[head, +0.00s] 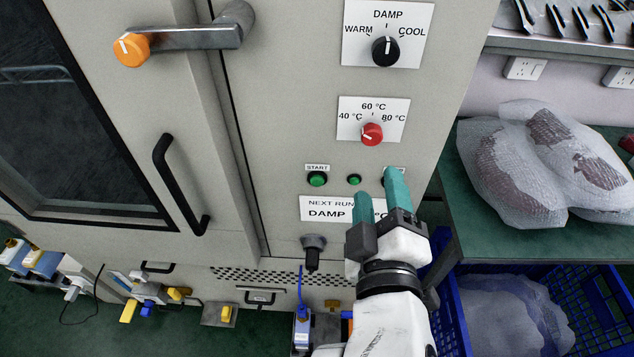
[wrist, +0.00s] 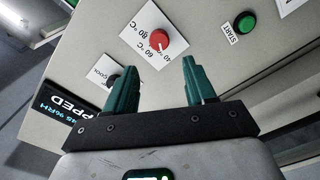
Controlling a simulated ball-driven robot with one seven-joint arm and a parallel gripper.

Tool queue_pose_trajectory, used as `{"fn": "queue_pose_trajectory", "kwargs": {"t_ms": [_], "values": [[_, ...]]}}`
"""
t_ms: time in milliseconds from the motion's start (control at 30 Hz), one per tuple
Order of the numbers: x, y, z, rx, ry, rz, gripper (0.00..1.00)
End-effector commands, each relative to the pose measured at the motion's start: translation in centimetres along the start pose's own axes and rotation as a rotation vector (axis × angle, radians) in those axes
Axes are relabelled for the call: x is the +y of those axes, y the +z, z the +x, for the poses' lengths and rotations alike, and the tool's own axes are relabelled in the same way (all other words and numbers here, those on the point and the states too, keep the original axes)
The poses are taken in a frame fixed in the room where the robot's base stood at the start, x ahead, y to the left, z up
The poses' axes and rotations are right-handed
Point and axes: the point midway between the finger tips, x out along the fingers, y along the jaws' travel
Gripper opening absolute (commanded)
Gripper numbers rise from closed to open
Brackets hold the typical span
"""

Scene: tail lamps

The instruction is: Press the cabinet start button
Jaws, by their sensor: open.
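The green start button (head: 317,179) is on the cabinet front (head: 290,120), under a small START label. It also shows in the wrist view (wrist: 245,22) at the upper right, beyond the right fingertip. My gripper (head: 381,183) is open and empty, with teal fingers pointing up toward the panel, to the right of the start button. In the wrist view my gripper (wrist: 156,75) has its fingers apart, with the red knob (wrist: 150,42) beyond the gap. Neither finger is seen touching the start button. My fingers partly cover the NEXT RUN sign (head: 325,208) and a label on the right.
A smaller green button or light (head: 354,179) sits between the start button and my fingers. A red temperature knob (head: 371,134) and a black DAMP knob (head: 385,51) are above. Wrapped lamps (head: 515,165) lie on the right bench. A blue crate (head: 590,300) is below it.

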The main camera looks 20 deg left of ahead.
Motion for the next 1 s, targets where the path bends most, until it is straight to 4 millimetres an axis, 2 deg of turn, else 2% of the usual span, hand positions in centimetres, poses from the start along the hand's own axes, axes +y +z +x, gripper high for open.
{"fn": "queue_pose_trajectory", "kwargs": {"t_ms": [67, 567, 1000], "values": [[0.0, 0.0, 0.0, 0.0, 0.0, 0.0, 0.47], [0.0, 0.0, 0.0, 0.0, 0.0, 0.0, 0.0], [0.0, 0.0, 0.0, 0.0, 0.0, 0.0, 0.0]]}}
